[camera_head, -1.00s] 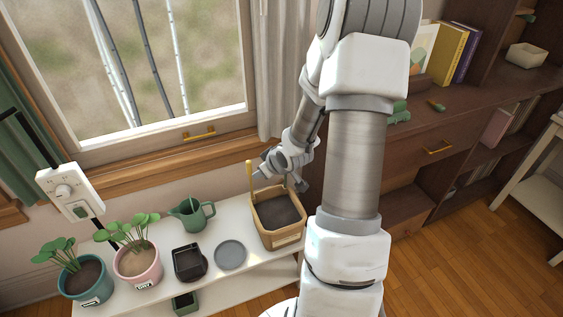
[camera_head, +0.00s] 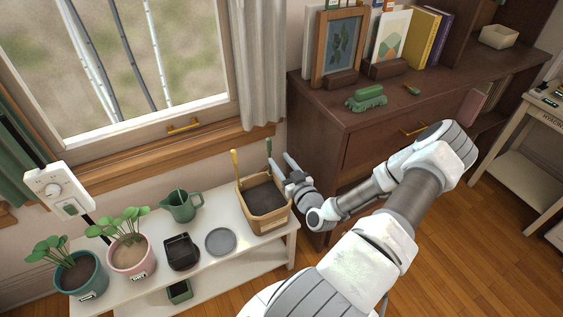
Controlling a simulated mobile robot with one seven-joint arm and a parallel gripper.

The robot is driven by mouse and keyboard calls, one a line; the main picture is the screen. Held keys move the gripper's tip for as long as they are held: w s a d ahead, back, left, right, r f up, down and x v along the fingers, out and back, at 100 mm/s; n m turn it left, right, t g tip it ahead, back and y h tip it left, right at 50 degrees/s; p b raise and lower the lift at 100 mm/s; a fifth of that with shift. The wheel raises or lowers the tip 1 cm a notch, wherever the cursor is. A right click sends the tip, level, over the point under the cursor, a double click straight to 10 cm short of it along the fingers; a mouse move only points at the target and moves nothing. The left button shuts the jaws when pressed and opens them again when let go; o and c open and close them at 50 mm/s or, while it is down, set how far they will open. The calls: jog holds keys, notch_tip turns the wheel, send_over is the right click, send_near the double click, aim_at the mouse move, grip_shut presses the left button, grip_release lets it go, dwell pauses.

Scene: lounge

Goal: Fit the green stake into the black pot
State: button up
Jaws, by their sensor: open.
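The black pot (camera_head: 182,254) is a small, square, dark pot standing on the white shelf. A thin upright stick with a green top (camera_head: 268,147) stands at the back right of the wooden planter (camera_head: 266,222); it may be the green stake, but its lower part is hidden. My gripper (camera_head: 284,172) is at the planter's right side, near this stick, with its fingers apart. I cannot tell whether a finger touches the stick. My gripper is well to the right of the black pot.
A yellow-topped stick (camera_head: 235,164) rises at the planter's back left. A grey saucer (camera_head: 220,241) and green watering can (camera_head: 181,206) flank the black pot. A pink plant pot (camera_head: 133,262) stands left. The brown cabinet (camera_head: 345,125) is close behind my gripper.

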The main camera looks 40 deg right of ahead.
aim_at(270, 146)
jog(key=shift+b+x, duration=0.85)
jog(key=shift+x, duration=3.65)
jog(key=shift+d, duration=0.1)
jog(key=shift+c, duration=0.2)
grip_shut()
